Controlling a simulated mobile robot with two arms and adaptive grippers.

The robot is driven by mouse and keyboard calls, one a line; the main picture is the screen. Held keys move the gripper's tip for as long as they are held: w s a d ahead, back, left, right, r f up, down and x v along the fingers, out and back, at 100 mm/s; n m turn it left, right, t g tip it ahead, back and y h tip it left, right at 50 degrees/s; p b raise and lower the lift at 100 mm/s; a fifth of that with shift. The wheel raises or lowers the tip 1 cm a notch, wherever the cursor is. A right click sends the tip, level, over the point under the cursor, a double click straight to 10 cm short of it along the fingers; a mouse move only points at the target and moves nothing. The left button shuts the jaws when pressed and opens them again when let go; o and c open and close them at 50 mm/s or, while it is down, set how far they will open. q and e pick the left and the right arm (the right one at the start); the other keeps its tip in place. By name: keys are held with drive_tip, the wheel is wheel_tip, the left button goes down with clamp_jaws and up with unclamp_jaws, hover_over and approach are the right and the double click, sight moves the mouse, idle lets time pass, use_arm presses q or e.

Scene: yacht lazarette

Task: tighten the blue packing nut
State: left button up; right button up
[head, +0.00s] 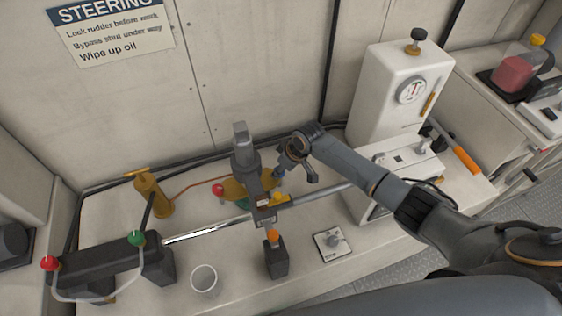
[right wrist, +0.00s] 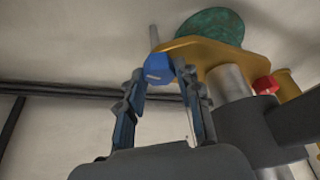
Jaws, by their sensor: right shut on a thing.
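The blue packing nut (right wrist: 158,69) sits between the fingertips of my right gripper (right wrist: 165,80) in the right wrist view, at the edge of a yellow flange (right wrist: 208,52). The gripper is shut on it. In the head view my right gripper (head: 281,172) reaches in from the right to the far side of the grey column (head: 245,158) on the bench. There the nut is small and largely hidden by the gripper. My left gripper is not in view.
A steel rod (head: 205,234) runs along the bench (head: 115,205) from a dark cylinder (head: 98,270). A white cup (head: 204,281), a dark block with an orange knob (head: 276,258), and a square plate (head: 332,243) stand at the front. A white tank (head: 385,95) stands behind.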

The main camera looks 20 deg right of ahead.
drive_tip(key=shift+m+p, duration=0.5)
drive_tip(key=shift+m, duration=0.1)
drive_tip(key=o, duration=1.2)
drive_tip(key=shift+c, duration=0.2)
drive_tip(key=v, duration=1.2)
drive_tip(key=shift+s+a, duration=0.2)
